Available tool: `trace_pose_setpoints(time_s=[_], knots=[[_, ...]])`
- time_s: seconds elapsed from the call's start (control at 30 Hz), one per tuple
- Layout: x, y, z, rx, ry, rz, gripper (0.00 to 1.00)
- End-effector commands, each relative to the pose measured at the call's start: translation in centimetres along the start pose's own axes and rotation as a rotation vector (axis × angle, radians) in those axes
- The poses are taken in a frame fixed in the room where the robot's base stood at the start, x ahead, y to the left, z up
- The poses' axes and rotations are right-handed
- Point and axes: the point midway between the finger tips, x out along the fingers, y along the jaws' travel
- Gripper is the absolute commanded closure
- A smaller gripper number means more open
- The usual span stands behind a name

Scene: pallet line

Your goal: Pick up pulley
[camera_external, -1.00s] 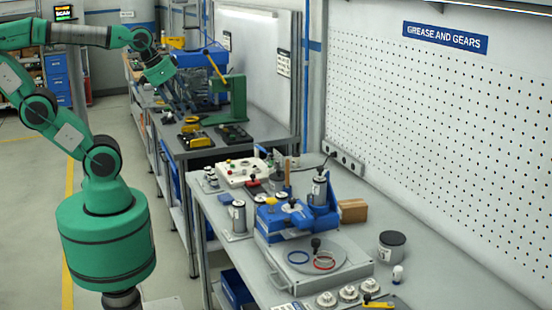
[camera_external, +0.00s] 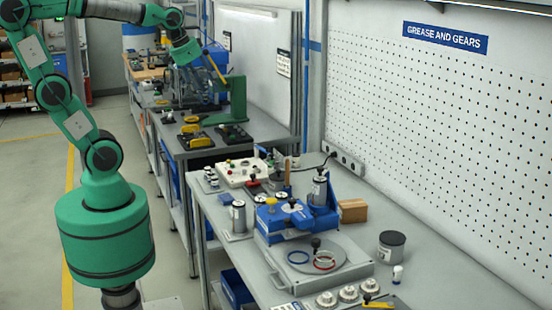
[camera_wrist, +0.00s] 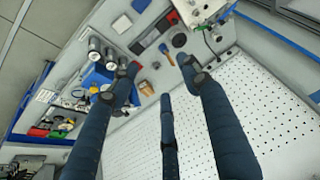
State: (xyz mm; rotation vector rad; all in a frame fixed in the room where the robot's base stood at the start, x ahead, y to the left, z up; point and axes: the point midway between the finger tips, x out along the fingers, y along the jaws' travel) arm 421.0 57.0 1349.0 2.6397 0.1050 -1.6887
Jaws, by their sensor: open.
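Several silver round parts, which look like pulleys (camera_external: 348,293), lie in a row at the front edge of the near bench in the external view. I cannot tell which one is meant, and they are too small to make out surely in the wrist view. My gripper (camera_external: 188,88) hangs above the far bench, well away from these parts. Its dark fingers (camera_wrist: 160,78) are spread apart and empty in the wrist view, pointing toward the bench from high up.
The near bench (camera_external: 450,290) carries a blue machine (camera_external: 283,215) on a grey base, a white control box (camera_external: 243,173), a dark can (camera_external: 391,246) and a wooden block (camera_external: 352,210). A green press (camera_external: 236,100) stands near my gripper. The pegboard wall (camera_external: 440,130) bounds the right.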

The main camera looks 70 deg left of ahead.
Motion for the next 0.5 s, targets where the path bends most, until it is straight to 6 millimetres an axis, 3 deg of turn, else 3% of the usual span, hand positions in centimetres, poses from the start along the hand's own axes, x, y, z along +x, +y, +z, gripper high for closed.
trace_pose_setpoints(time_s=[0.2, 0.5], knots=[[1.0, -4.0, -5.2, -0.027, -0.034, -0.023, 0.53], [3.5, -10.6, -11.1, -0.06, -0.077, -0.047, 0.53]])
